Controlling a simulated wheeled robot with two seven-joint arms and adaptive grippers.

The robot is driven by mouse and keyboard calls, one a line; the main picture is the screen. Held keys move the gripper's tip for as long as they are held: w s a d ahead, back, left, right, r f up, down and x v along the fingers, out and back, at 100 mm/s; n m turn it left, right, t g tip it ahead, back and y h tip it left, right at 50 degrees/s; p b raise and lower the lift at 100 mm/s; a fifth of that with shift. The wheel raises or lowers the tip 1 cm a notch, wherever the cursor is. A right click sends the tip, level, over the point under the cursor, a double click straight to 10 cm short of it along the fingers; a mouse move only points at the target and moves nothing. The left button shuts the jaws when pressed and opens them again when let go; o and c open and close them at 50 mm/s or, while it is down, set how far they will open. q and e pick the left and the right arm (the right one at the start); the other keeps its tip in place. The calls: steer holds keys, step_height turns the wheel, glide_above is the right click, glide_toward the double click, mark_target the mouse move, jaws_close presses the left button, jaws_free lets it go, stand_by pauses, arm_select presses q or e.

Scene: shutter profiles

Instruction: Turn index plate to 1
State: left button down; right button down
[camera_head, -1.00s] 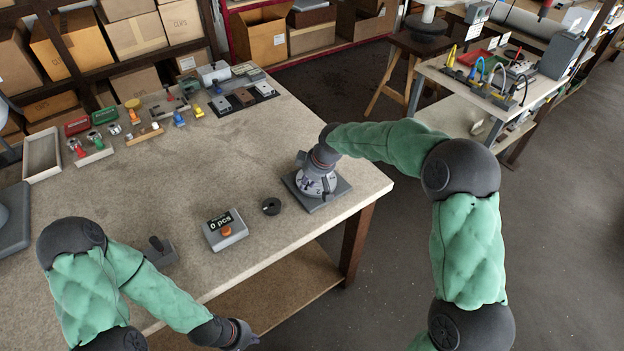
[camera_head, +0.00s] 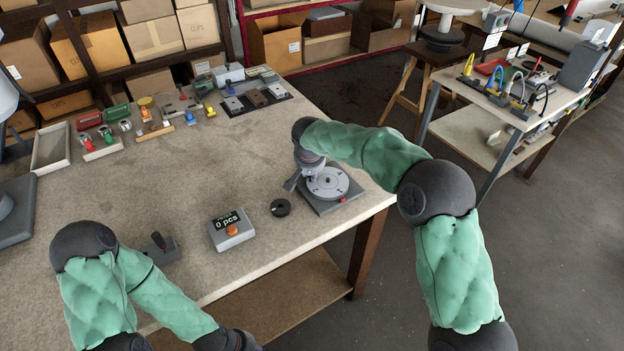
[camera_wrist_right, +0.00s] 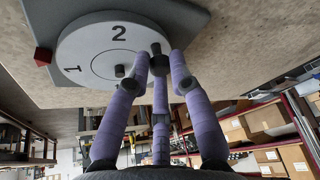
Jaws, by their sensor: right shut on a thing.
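The index plate (camera_head: 328,182) is a pale round disc on a square grey base (camera_head: 347,205) at the table's right corner. A small red pointer (camera_head: 343,200) sits at its rim; it also shows in the right wrist view (camera_wrist_right: 42,56). There the disc (camera_wrist_right: 92,50) shows a 1 near the pointer, slightly off it, and a 2 farther round. My right gripper (camera_wrist_right: 158,62) has lavender fingers shut around a dark peg (camera_wrist_right: 156,48) near the disc's edge. In the head view it is at the disc's left side (camera_head: 308,176). My left gripper (camera_head: 242,342) is at the bottom edge, fingers unclear.
Small parts and trays (camera_head: 50,150) line the table's back. The table's middle is clear.

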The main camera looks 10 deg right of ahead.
steer(key=shift+w+m+h, duration=0.3)
steer(key=shift+w+m, duration=0.15)
steer(key=shift+m, duration=0.55)
steer(key=shift+b, duration=0.3)
steer(key=c, duration=1.1)
jaws_free()
steer(key=shift+w, duration=0.1)
steer(key=shift+r, duration=0.15)
steer(key=v, duration=1.1)
steer(key=shift+a+r, duration=0.1)
steer(key=shift+r, duration=0.25)
